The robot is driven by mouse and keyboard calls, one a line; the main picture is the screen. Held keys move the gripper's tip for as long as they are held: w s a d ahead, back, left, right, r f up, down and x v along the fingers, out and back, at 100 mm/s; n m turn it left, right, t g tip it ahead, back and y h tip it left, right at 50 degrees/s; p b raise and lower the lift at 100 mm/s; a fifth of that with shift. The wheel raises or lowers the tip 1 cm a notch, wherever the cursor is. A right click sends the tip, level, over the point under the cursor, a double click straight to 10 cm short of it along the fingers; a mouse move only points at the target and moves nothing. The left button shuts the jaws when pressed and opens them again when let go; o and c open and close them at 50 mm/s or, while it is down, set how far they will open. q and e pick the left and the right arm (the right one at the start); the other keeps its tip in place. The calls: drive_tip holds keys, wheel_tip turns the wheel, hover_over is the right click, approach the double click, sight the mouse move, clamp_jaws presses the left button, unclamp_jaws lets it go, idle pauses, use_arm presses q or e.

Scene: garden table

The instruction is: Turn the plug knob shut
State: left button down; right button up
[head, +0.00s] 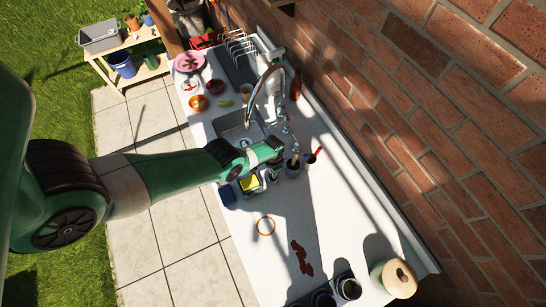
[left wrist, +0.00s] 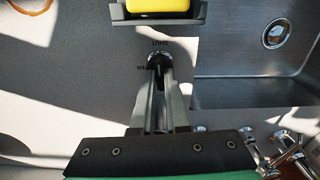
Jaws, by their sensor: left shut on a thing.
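The plug knob (left wrist: 154,58) is small, round and metallic, on the light counter between the sponge holder and my left gripper in the left wrist view. Lettering reading "SHUT" is printed just beyond it, and smaller lettering lies to its left. My left gripper (left wrist: 158,74) has its two fingers close together at the tips, shut on the knob. The fingers hide part of the knob, so which way it points cannot be told. In the head view my left gripper (head: 276,163) is over the counter beside the sink, and I cannot make out the knob there. My right gripper is not in view.
The steel sink (left wrist: 253,88) with its drain lies right of the knob. A yellow sponge (left wrist: 158,5) sits in a grey holder (left wrist: 158,19) close beyond it. The tall faucet (head: 256,92) stands by the sink.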

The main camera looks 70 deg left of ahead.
use_arm(q)
drive_tip(key=shift+m, duration=0.4)
drive_tip(key=c, duration=0.9)
unclamp_jaws()
